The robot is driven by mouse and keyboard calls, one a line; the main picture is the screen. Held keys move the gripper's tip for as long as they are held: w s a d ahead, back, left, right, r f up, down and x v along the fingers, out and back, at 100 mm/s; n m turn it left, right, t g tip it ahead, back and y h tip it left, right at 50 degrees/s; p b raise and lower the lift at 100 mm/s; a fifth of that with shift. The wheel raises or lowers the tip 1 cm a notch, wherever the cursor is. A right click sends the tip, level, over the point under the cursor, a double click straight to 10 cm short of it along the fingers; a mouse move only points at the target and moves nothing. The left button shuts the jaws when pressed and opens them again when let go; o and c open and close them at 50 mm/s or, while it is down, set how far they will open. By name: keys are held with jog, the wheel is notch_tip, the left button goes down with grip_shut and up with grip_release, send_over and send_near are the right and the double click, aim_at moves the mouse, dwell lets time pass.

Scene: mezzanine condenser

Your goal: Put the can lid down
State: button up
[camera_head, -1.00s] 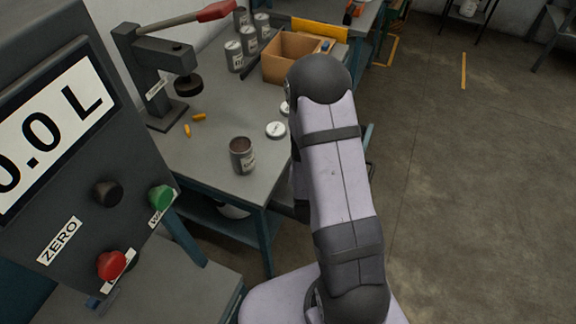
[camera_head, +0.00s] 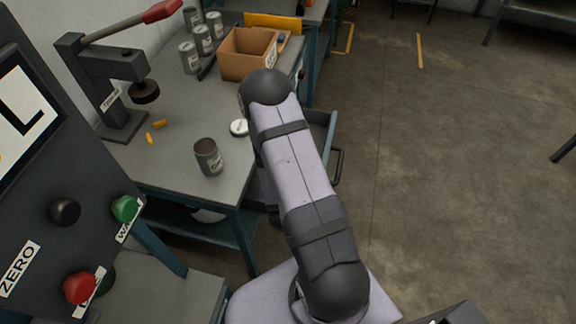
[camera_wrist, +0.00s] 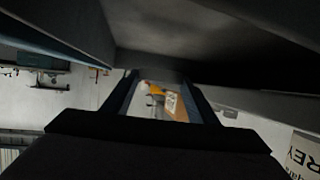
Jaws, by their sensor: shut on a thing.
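A white can lid (camera_head: 239,127) lies flat on the grey bench, beside my arm. An open can (camera_head: 208,157) with dark contents stands upright near the bench's front edge. In the head view my arm hides my gripper. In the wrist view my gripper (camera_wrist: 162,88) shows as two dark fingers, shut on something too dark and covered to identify. A dark crosspiece shows at their far ends. No held lid can be made out.
A lever press (camera_head: 128,85) stands at the bench's left. A cardboard box (camera_head: 247,53) and several grey cans are at the back. An open drawer (camera_head: 322,130) juts out at right. A control panel (camera_head: 48,165) is at near left. Two orange pieces lie near the press.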

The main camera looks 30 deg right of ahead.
jog(key=shift+f, duration=2.05)
jog(key=shift+f, duration=0.1)
jog(key=shift+f+b, duration=0.4)
jog(key=shift+b, duration=0.05)
jog(key=shift+f, duration=0.15)
jog(key=o, duration=1)
jog(key=shift+o, duration=0.2)
